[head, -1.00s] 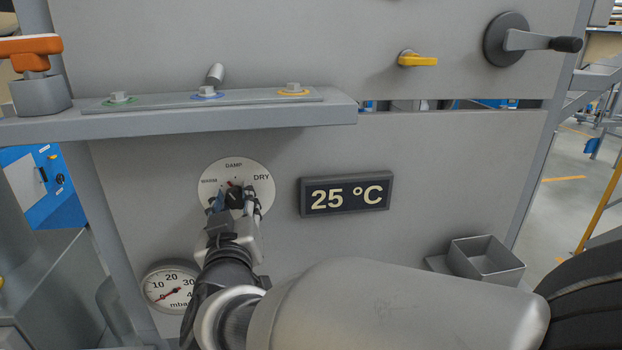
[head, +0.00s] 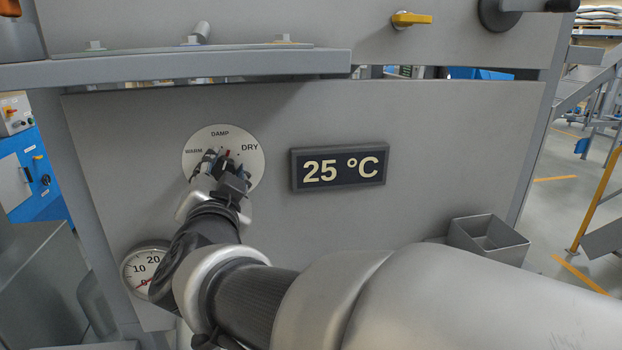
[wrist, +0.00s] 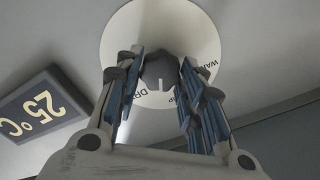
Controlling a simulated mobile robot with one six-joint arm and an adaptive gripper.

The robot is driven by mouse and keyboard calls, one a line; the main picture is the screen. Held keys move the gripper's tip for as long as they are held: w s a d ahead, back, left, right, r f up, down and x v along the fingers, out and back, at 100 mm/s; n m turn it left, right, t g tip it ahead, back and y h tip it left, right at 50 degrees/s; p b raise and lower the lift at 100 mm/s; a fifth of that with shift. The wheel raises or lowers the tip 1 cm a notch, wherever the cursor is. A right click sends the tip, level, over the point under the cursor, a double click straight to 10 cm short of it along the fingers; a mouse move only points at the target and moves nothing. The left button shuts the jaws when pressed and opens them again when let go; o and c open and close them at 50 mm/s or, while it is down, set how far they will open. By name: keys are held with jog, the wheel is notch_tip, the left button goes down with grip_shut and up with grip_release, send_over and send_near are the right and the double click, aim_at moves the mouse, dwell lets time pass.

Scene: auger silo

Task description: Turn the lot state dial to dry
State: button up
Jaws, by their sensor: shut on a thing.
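The lot state dial is a white disc (head: 202,138) on the grey panel, marked WARM at left, DAMP at top and DRY at right. My gripper (head: 225,166) is at the disc with its fingers on both sides of the dark knob, shut on it. In the wrist view, the dark grey knob (wrist: 160,68) sits between the blue-padded fingers. A pale line on it points to the gap between DRY and the partly hidden DAMP. In the head view, a small red mark shows right of DAMP, short of DRY. The fingers hide much of the knob.
A 25 °C display (head: 339,167) is right of the dial. A pressure gauge (head: 146,268) is at lower left, partly behind my arm. A ledge (head: 180,68) runs above, with a yellow handle (head: 411,20) higher up. An open grey bin (head: 487,241) is at lower right.

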jog(key=shift+m+b, duration=2.2)
jog(key=shift+m, duration=1.3)
jog(key=o, duration=1.1)
jog(key=shift+c, duration=0.2)
jog(key=v, duration=1.2)
jog(key=shift+f, duration=0.1)
